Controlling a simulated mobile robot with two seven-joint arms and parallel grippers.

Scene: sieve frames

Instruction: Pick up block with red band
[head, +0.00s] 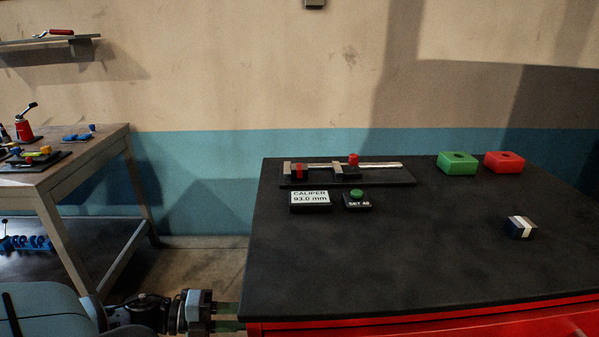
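A small dark block with a red band (301,171) appears to sit at the left end of the caliper (370,165), close to its left jaw; the jaw hides part of it. Another dark block, with a white band (520,227), lies alone on the right of the black table top (400,260). My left gripper (232,317) is low at the table's front left corner, far from the blocks. Its two fingers look apart with nothing between them. My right gripper is not in view.
A display reading 93.0 mm (310,201) and a green button box (357,200) stand before the caliper. Green (457,170) and red (504,168) boxes with holes stand behind. The table's middle and front are clear. A cluttered workbench (85,155) stands left.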

